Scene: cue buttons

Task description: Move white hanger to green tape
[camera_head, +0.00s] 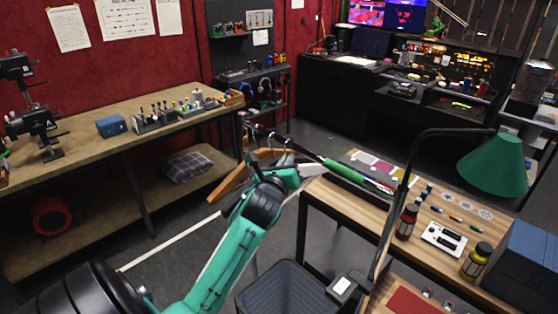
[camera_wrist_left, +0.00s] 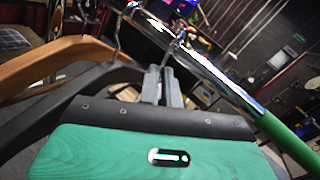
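A chrome rail with a green tape band (camera_head: 345,172) runs from upper left to lower right; the green band also shows at the right of the left wrist view (camera_wrist_left: 290,145). A wooden hanger (camera_head: 230,186) hangs near the rail's left end, and it fills the upper left of the wrist view (camera_wrist_left: 60,66). A pale piece (camera_head: 312,169) beside my wrist may be the white hanger; I cannot tell. My left gripper (camera_wrist_left: 162,72) is just below the rail, left of the green band, fingers close together. Whether they grip anything is unclear. My right gripper is out of view.
A wooden desk (camera_head: 330,195) with a green lamp (camera_head: 493,163), bottles and a blue box (camera_head: 525,262) stands at the right. A workbench (camera_head: 90,140) lines the left wall.

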